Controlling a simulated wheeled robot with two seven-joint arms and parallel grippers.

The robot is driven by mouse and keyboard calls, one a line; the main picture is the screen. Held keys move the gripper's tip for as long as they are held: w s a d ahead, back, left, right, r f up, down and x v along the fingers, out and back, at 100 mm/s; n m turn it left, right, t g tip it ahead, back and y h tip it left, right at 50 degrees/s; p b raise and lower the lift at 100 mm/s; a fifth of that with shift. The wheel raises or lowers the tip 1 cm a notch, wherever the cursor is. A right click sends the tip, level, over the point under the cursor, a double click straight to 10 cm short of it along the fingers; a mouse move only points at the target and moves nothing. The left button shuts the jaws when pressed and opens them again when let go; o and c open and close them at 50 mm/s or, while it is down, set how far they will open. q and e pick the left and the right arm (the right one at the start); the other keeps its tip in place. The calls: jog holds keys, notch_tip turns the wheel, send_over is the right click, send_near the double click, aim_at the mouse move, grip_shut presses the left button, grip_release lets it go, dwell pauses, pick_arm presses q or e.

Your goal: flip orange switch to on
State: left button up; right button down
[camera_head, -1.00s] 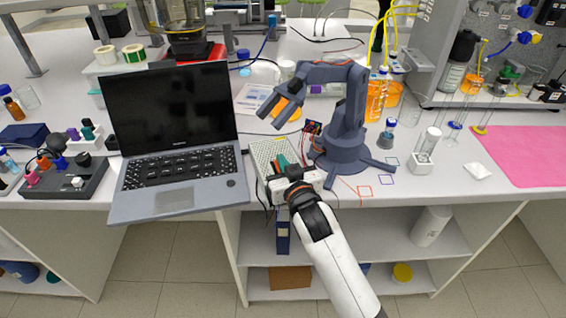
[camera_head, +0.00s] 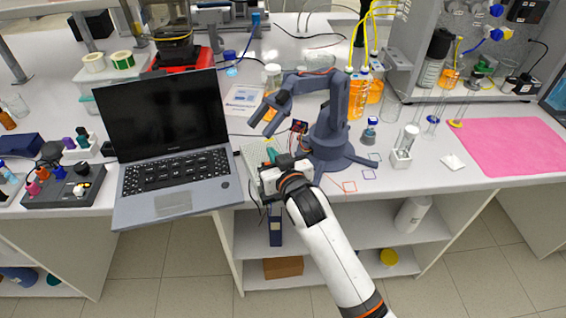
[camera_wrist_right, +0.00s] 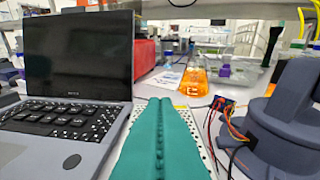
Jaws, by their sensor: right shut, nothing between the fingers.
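I cannot make out an orange switch in either view. A pale perforated metal box (camera_head: 252,152) lies on the bench between the laptop and a small dark blue robot arm. My right gripper (camera_head: 271,155) is over this box, with its teal fingers pointing away from me. In the right wrist view the fingers (camera_wrist_right: 160,112) are pressed together and empty. They cover most of the box (camera_wrist_right: 207,140), whose holes show beside them. Whether the fingertips touch the box is unclear. My left gripper is not in view.
The open laptop (camera_head: 172,170) stands close on the left. The blue robot arm (camera_head: 330,135) stands close on the right, with loose wires and a small board (camera_head: 299,126) by its base. Orange-filled bottles (camera_head: 358,95) are behind it. A pink mat (camera_head: 510,145) lies far right.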

jog(key=r+v, duration=0.1)
jog(key=v, duration=0.6)
jog(key=shift+d+r+b, duration=0.2)
jog(key=shift+b, duration=0.2)
